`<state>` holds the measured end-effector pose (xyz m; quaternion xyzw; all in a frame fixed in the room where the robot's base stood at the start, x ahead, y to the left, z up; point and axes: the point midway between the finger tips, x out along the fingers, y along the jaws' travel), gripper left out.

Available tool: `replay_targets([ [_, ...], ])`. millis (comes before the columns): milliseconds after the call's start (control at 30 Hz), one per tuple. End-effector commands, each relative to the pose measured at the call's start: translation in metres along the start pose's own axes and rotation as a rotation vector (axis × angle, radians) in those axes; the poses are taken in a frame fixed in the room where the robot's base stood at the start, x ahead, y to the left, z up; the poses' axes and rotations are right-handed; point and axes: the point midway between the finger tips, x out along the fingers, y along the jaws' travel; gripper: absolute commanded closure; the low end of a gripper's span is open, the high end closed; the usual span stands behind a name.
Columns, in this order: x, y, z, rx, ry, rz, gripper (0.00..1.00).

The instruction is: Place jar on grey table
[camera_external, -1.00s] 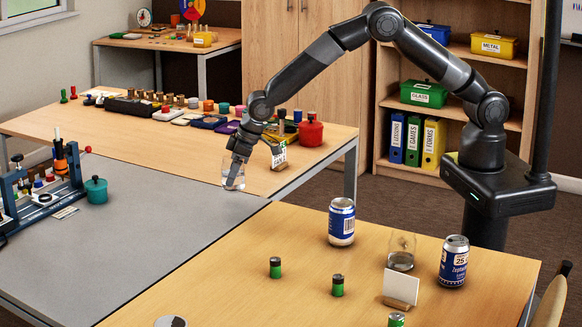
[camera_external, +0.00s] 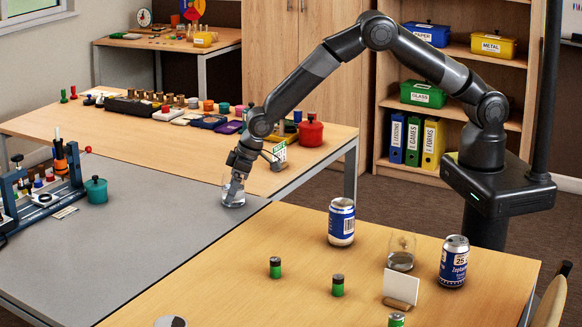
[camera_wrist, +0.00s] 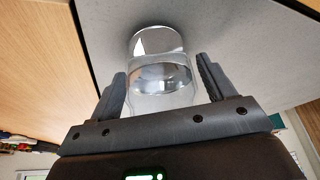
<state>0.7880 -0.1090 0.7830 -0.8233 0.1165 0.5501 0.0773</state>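The clear glass jar (camera_external: 232,198) is upright on the grey table (camera_external: 140,235), near its edge by the wooden tables. In the wrist view the jar (camera_wrist: 160,70) is between my two fingers, its far end silvery against the grey surface. My gripper (camera_external: 236,178) is around the jar's upper part. In the wrist view the fingers of my gripper (camera_wrist: 162,88) are spread, with a gap visible between each finger and the glass.
The wooden table in front holds a blue can (camera_external: 341,222), another can (camera_external: 453,262), a glass (camera_external: 401,252), a white card (camera_external: 400,286) and green-black batteries (camera_external: 275,267). A teal pot (camera_external: 96,190) and a blue rig (camera_external: 45,195) stand left. The middle grey area is clear.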

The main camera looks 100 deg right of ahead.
Motion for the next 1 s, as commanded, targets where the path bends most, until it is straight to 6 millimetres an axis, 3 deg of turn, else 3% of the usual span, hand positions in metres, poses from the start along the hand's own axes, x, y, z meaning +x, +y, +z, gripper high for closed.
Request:
replay_targets([
  [333, -0.001, 0.0, -0.001, 0.0, 0.0, 0.0, 0.16],
  [467, -0.01, 0.0, -0.002, 0.0, 0.002, 0.0, 0.16],
  [1000, -0.104, 0.0, -0.002, 0.0, 0.002, 0.0, 0.16],
])
